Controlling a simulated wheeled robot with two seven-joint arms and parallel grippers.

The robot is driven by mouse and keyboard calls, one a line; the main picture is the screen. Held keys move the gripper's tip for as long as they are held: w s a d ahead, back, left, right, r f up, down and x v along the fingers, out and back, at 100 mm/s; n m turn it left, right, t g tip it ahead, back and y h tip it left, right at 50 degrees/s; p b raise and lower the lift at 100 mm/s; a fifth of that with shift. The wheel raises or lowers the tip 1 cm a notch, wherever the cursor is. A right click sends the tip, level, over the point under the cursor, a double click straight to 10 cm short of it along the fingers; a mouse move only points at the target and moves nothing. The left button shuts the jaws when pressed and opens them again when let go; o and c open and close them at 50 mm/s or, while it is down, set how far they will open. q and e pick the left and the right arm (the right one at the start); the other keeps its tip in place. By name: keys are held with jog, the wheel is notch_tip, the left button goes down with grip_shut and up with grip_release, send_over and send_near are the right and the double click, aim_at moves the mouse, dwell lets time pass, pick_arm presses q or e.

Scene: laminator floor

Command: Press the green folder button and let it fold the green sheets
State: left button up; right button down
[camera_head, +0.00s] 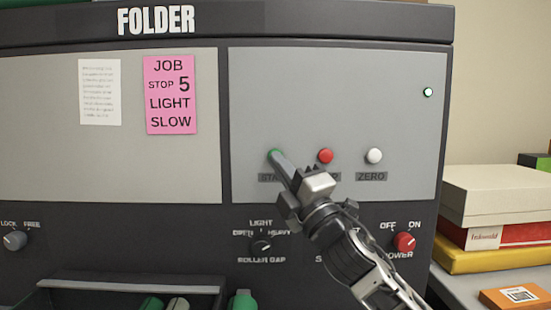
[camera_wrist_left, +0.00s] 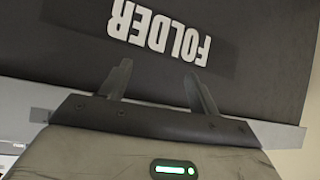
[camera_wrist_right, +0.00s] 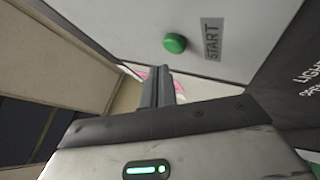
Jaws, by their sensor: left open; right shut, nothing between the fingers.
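The green START button (camera_head: 272,154) is on the grey panel of the folder (camera_head: 335,100). It also shows as a green dome in the right wrist view (camera_wrist_right: 175,43). My right gripper (camera_head: 281,163) is shut and empty, its fingertips at the button in the head view and partly covering its label. In the right wrist view the fingertips are beside the button; I cannot tell whether they touch it. My left gripper (camera_wrist_left: 158,85) is open and empty before the FOLDER lettering. Green pieces (camera_head: 243,301) show at the bottom edge; I cannot tell whether they are sheets.
A red button (camera_head: 325,156) and a white ZERO button (camera_head: 374,156) sit right of START. Below are a roller gap knob (camera_head: 261,247) and a red power knob (camera_head: 404,242). A pink job note (camera_head: 171,95) hangs at left. Boxes (camera_head: 497,195) are stacked at right.

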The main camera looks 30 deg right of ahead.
jog(key=shift+w+d, duration=0.2)
jog(key=shift+w, duration=0.2)
jog(key=shift+w, duration=0.1)
dwell(1.8)
jog(key=shift+w+d, duration=0.15)
jog(key=shift+w, duration=0.1)
